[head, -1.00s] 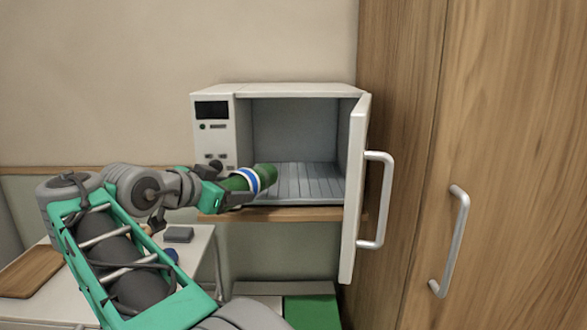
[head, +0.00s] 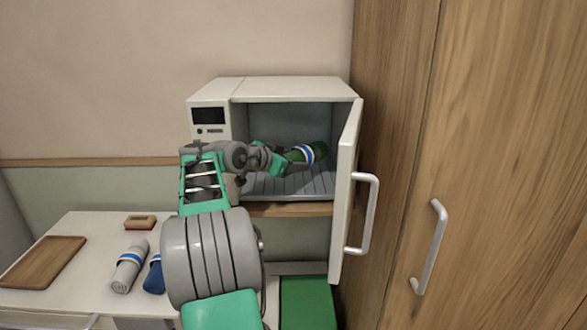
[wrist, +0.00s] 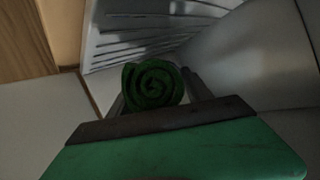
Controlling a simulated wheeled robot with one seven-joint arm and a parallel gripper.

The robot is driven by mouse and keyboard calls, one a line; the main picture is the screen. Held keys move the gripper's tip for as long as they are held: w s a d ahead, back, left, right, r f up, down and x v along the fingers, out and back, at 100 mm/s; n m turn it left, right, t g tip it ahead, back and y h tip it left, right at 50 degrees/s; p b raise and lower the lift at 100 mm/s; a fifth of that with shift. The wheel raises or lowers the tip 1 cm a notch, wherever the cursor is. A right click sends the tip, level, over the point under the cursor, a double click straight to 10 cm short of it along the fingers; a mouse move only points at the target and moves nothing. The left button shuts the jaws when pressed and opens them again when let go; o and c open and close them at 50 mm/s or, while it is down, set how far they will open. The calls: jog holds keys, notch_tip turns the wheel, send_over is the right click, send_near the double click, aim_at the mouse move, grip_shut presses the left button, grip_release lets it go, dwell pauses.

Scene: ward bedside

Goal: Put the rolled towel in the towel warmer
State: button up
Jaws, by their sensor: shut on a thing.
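The rolled towel (head: 307,153) is green with a white and blue band. It is inside the open towel warmer (head: 290,87), above the slatted floor, tilted slightly up to the right. My gripper (head: 284,160) reaches in through the front opening and is shut on the towel's near end. In the wrist view the towel's green spiral end (wrist: 153,85) shows between the fingers. The warmer's door (head: 347,195) stands open on the right. I cannot tell whether the towel touches the floor.
A white table (head: 85,240) at lower left holds a wooden board (head: 42,262), a brown block (head: 140,223), a grey roll with a banded end (head: 130,267) and a blue roll (head: 154,276). A wooden cabinet (head: 480,150) stands at right, close to the open door.

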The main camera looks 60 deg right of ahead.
aim_at(294, 183)
jog(key=f+p, duration=0.1)
jog(key=f, duration=0.1)
jog(key=d+f, duration=0.1)
jog(key=f, duration=0.1)
jog(key=shift+w+d+f+p, duration=0.1)
jog(key=shift+d+f+p, duration=0.1)
jog(key=shift+p, duration=0.15)
jog(key=shift+a, duration=0.1)
jog(key=shift+f, duration=0.1)
jog(key=shift+f+b, duration=0.2)
jog(key=shift+b, duration=0.15)
jog(key=o, duration=1.4)
jog(key=shift+r, duration=0.1)
jog(key=shift+o, duration=0.2)
